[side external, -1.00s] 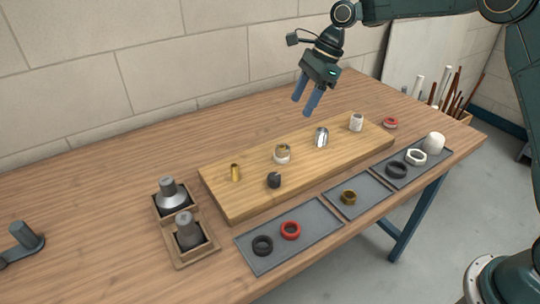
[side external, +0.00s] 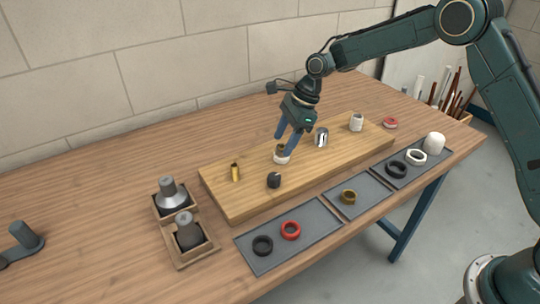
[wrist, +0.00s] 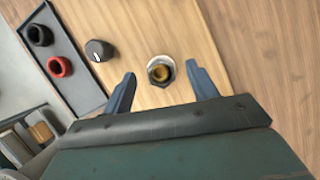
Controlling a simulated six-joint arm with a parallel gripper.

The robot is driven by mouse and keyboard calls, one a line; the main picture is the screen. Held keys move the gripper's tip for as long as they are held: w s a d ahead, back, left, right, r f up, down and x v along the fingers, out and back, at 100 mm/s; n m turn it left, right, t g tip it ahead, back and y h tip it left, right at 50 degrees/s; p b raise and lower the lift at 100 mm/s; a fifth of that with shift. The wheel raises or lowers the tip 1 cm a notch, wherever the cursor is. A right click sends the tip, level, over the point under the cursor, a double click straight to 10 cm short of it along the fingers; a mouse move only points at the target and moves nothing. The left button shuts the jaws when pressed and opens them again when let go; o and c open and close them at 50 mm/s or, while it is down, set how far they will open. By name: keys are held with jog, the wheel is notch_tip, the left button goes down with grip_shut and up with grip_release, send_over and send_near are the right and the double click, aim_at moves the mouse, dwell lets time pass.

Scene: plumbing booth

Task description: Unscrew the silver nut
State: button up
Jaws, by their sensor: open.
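The silver nut (side external: 281,159) is a pale ring around a brass fitting on the wooden board. In the wrist view the nut (wrist: 152,75) shows as a silver ring with the brass in its middle. My gripper (side external: 283,146) is open and points down over it, partly hiding it in the side view. In the wrist view the nut lies between the two blue fingertips of my gripper (wrist: 161,71), with a gap on each side. I cannot tell whether the tips are level with the nut.
On the board (side external: 233,208) stand a black knob (side external: 274,181), a brass fitting (side external: 235,174), a chrome piece (side external: 321,138) and a white fitting (side external: 356,122). Grey trays (side external: 262,259) with several rings lie in front. Two grey cones sit in wooden holders (side external: 191,256) at left.

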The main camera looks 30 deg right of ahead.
jog(key=shift+x, duration=0.85)
jog(key=shift+c, duration=0.5)
jog(key=c, duration=1)
jog(key=n+g, duration=0.1)
jog(key=n, duration=0.2)
jog(key=n+g, duration=0.1)
jog(key=n, duration=0.2)
jog(key=shift+r, duration=0.15)
jog(key=o, duration=1.9)
jog(key=shift+r, duration=0.1)
jog(key=shift+r, duration=2.4)
